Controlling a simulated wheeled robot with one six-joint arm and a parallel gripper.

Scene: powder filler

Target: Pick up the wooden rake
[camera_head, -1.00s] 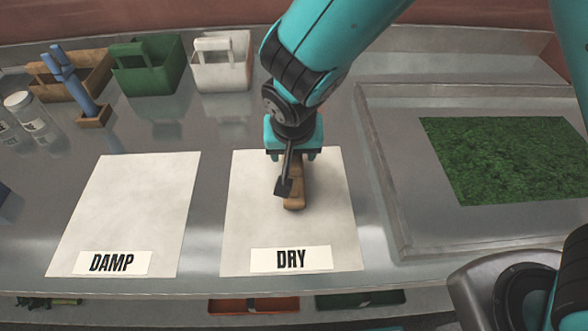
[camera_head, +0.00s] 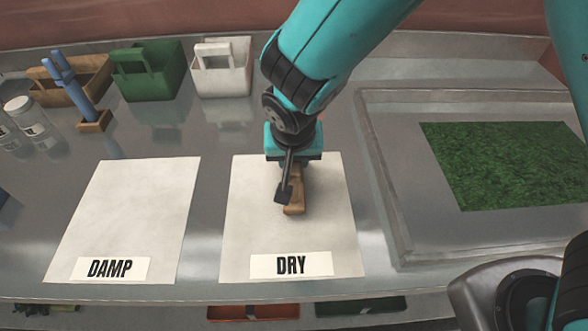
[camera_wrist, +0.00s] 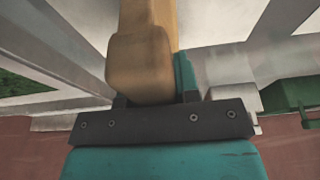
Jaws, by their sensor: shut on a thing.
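The wooden rake (camera_head: 294,203) is a tan wooden piece over the white sheet marked DRY (camera_head: 245,220). Most of it is hidden under my gripper and wrist. My gripper (camera_head: 293,170) points down over the upper middle of that sheet and is shut on the rake. In the wrist view the rake (camera_wrist: 140,62) stands out large and blurred from between the jaws, with a teal finger (camera_wrist: 185,75) along its right side. I cannot tell whether the rake still touches the sheet.
A white sheet marked DAMP (camera_head: 130,215) lies to the left. A framed tray (camera_head: 400,215) with a green mat (camera_head: 500,165) is at the right. Wooden, green (camera_head: 147,72) and white (camera_head: 222,70) caddies stand behind, with a blue-handled tool (camera_head: 75,85) and jars (camera_head: 30,120) at left.

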